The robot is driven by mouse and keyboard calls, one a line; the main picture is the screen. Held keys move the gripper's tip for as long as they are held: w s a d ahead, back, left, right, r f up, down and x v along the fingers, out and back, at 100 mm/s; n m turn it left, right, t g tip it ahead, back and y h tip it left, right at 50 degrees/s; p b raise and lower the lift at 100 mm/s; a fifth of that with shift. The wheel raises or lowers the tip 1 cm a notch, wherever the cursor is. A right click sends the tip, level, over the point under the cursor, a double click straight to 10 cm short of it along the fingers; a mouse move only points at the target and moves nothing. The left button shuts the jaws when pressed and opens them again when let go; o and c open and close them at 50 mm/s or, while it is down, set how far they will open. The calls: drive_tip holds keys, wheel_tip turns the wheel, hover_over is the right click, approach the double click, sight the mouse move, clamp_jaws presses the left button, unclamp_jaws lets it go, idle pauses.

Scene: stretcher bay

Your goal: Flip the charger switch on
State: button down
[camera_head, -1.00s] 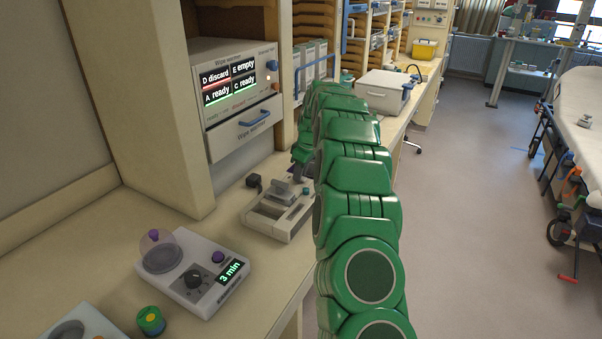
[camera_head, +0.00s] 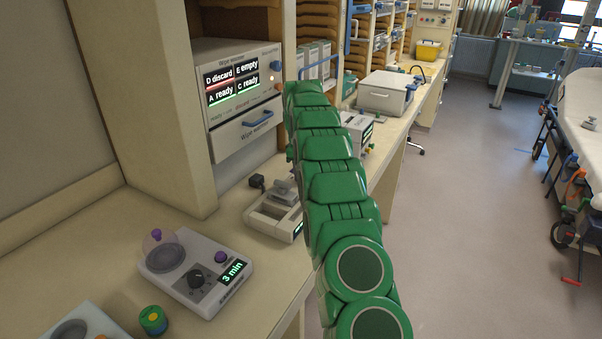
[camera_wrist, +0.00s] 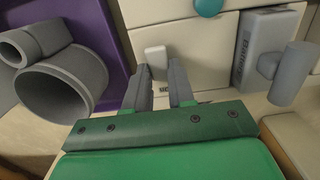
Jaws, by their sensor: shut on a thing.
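My gripper (camera_wrist: 160,77) shows in the wrist view with its two dark grey fingers close together. A small white block-like piece (camera_wrist: 155,56) shows between the fingertips, and the gripper is shut on it. The piece stands in front of a cream-coloured housing (camera_wrist: 185,40); a dark label below it is partly covered by the fingers. I cannot tell for sure whether this piece is the charger switch, or which way it is set. In the head view my green arm hides the gripper and the place it touches.
In the wrist view, grey tubes (camera_wrist: 65,85) lie by a purple surface on the left, and a grey cylinder (camera_wrist: 293,75) sticks out on the right. In the head view, a timer device (camera_head: 196,270) and a cream tray-like device (camera_head: 265,222) stand on the counter left of my arm.

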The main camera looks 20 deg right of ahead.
drive_tip(key=c, duration=1)
unclamp_jaws()
drive_tip(key=shift+o, duration=0.2)
drive_tip(key=shift+r, duration=0.1)
drive_tip(key=r, duration=0.6)
drive_tip(key=shift+w+a+r, duration=0.1)
drive_tip(key=shift+w+r, duration=0.1)
drive_tip(key=shift+r, duration=0.1)
drive_tip(key=shift+s+r, duration=0.1)
drive_tip(key=shift+r, duration=0.35)
